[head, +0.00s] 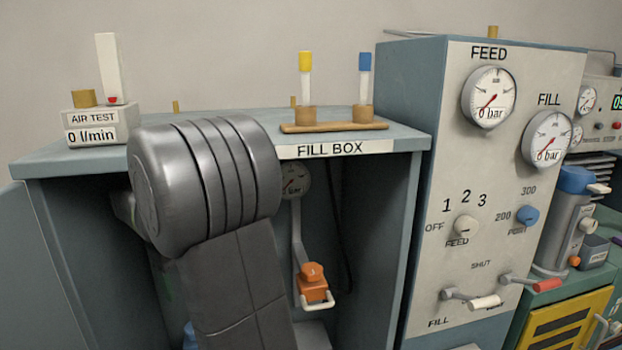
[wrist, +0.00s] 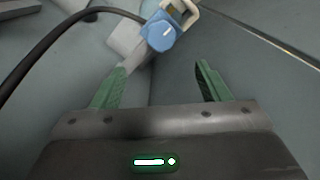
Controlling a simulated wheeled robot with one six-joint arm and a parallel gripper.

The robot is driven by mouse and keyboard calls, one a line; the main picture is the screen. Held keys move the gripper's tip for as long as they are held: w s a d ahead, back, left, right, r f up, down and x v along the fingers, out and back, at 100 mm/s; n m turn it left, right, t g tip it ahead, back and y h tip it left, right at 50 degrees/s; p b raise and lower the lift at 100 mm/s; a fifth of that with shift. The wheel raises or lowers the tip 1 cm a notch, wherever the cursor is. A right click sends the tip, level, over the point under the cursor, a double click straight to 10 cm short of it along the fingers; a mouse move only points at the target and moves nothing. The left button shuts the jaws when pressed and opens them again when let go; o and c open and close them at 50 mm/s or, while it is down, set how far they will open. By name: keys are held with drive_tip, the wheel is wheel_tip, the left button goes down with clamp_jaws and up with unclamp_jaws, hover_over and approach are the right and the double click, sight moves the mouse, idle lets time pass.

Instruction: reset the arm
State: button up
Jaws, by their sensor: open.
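My gripper (wrist: 160,80) shows in the wrist view with its two green fingers spread apart and nothing between them. Beyond the fingertips is a blue knob (wrist: 161,33) with a white mark, beside a pale metal fitting. The gap between fingers and knob is hard to judge. In the head view my grey arm reaches into the open fill box (head: 345,150) and hides much of its inside. My gripper is hidden there behind the arm.
An orange connector (head: 313,283) hangs in the box, right of my arm. A black hose (wrist: 45,42) curves past on the left in the wrist view. A wooden rack (head: 334,127) with two capped tubes and an air test unit (head: 98,122) stand on top. The gauge panel (head: 490,180) rises at right.

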drive_tip(key=shift+f+m, duration=0.25)
drive_tip(key=shift+m, duration=1.25)
